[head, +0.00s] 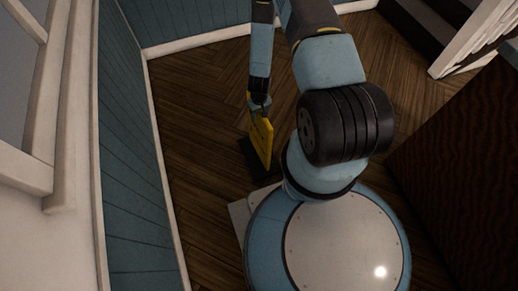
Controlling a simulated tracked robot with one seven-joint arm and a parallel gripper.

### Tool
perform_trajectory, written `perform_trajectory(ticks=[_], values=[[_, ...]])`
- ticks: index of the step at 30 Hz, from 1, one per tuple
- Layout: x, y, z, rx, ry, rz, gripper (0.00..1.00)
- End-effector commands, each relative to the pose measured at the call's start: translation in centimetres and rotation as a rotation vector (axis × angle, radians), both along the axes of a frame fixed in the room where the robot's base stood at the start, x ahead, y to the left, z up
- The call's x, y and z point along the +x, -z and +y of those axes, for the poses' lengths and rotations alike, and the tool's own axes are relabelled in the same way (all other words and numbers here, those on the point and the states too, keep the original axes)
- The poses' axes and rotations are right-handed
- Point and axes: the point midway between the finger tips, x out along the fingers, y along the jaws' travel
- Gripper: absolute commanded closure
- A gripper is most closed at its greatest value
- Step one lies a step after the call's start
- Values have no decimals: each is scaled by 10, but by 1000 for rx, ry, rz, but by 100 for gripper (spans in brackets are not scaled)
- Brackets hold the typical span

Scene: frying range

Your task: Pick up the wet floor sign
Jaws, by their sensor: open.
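The wet floor sign (262,142) is a yellow panel standing upright on the wooden floor, seen from above near the middle of the head view. A dark shape, its shadow or base, lies on the floor to its left. My gripper (258,104) is at the end of my blue and black arm, pointing down at the top of the sign. It is open. The fingers are small in the picture, and I cannot tell whether they touch the sign or straddle its top edge. My base and arm cover the floor to the right of the sign.
A blue panelled wall with white skirting (152,120) runs along the left and the back. A dark reddish-brown panel (455,150) stands at the right. Dark steps with a white railing (470,40) are at the upper right. The wooden floor (195,110) left of the sign is clear.

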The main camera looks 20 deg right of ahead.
Motion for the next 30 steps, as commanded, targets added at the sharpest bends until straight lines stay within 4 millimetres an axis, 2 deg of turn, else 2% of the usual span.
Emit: perform_trajectory(ticks=[4,21,30], values=[[0,0,0,0,0,0,45],[0,0,0,0,1,0,99],[0,-1,0,0,1,0,100]])
